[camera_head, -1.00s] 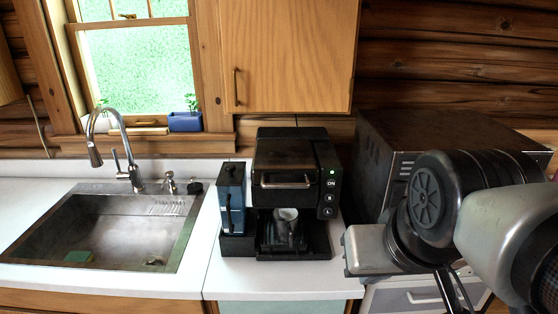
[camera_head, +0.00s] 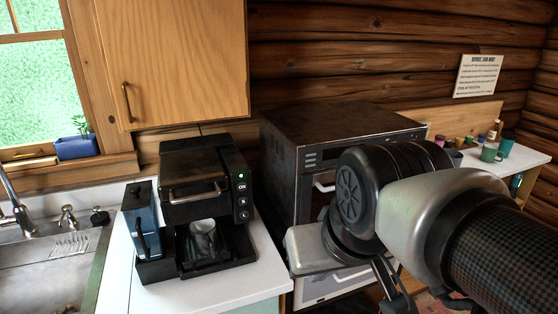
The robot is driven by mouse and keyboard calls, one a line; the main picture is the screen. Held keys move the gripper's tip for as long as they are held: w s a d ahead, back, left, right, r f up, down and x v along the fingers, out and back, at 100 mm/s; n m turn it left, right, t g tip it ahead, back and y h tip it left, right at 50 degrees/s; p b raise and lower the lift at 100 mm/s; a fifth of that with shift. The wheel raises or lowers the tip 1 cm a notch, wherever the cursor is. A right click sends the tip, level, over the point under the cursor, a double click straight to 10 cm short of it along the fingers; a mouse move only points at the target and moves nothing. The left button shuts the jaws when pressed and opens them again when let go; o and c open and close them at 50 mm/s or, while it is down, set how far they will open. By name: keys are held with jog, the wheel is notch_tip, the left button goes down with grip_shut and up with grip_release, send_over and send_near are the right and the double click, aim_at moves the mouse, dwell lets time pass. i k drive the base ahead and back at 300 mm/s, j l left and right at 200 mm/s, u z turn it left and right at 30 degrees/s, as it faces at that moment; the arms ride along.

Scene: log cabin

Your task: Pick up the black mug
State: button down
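A dark grey mug (camera_head: 203,238) with a pale inside stands upright on the drip tray of the coffee machine (camera_head: 196,186). It is the darkest mug I can make out clearly; I cannot tell for sure that it is the black mug. My gripper (camera_head: 395,292) hangs at the lower middle right, in front of the oven and well to the right of the mug, apart from it. Its fingers are dark and partly cut off by the bottom edge, so their opening is unclear. I see nothing held.
A boxy oven (camera_head: 335,130) stands right of the coffee machine. A far-right counter (camera_head: 520,158) holds a green mug (camera_head: 488,152) and several small cups and jars. The sink (camera_head: 50,265) is at left. White counter (camera_head: 262,272) is bare right of the machine.

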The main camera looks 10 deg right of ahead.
aim_at(203, 230)
jog(key=k+z, duration=0.1)
jog(key=z, duration=0.3)
jog(key=k+z, duration=0.15)
jog(key=z, duration=0.25)
jog(key=k+l+z, duration=0.1)
jog(key=z, duration=0.35)
jog(key=u, duration=1.75)
